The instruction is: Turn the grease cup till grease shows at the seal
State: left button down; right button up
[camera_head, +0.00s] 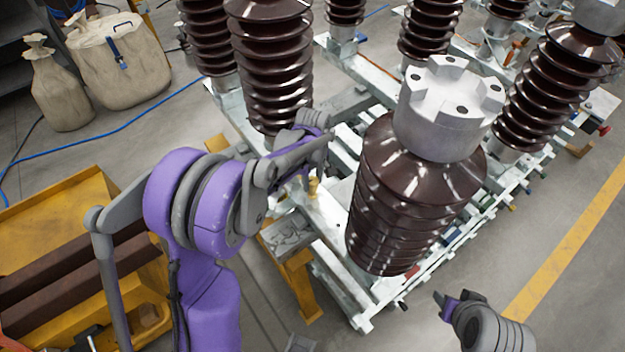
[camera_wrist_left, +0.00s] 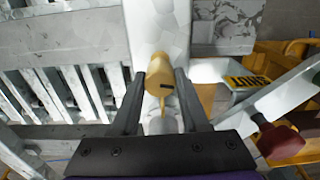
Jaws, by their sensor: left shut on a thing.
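The brass-coloured grease cup (camera_wrist_left: 159,82) sits between the two dark fingers of my left gripper (camera_wrist_left: 161,76) in the left wrist view. The gripper is shut on it. A dark slot or mark shows on the cup's side. The cup is against a pale metal frame member (camera_wrist_left: 158,25). In the head view a small brass part (camera_head: 313,187) shows just below my left gripper, beside the nearest brown insulator (camera_head: 410,205). I cannot make out the seal or any grease. My right gripper (camera_head: 448,307) is at the lower right, away from the frame; its fingers are unclear.
Several ribbed brown insulators stand on the pale metal frame (camera_head: 345,275). A yellow crate (camera_head: 60,195) with brown bars lies at left. Sacks (camera_head: 110,65) and a blue hose (camera_head: 100,138) lie behind it. A dark red knob (camera_wrist_left: 280,140) is right of the cup. Floor at lower right is clear.

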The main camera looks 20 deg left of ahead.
aim_at(313, 180)
pick_arm(q)
jog(key=m+b, duration=0.1)
jog(key=m, duration=0.2)
jog(key=shift+m, duration=0.4)
jog(key=m+b, duration=0.2)
jog(key=m, duration=0.3)
jog(key=m+b, duration=0.1)
jog(key=m, duration=0.4)
jog(key=shift+m, duration=0.4)
jog(key=shift+m+b, duration=0.4)
jog(key=shift+m, duration=1.9)
pick_arm(e)
notch_tip(313, 180, down, 6)
jog(key=s, duration=0.1)
jog(key=shift+s, duration=0.3)
pick_arm(q)
jog(key=shift+c, duration=2)
grip_release()
notch_tip(313, 180, up, 11)
jog(key=shift+p, duration=0.4)
pick_arm(e)
jog(key=shift+r, duration=0.5)
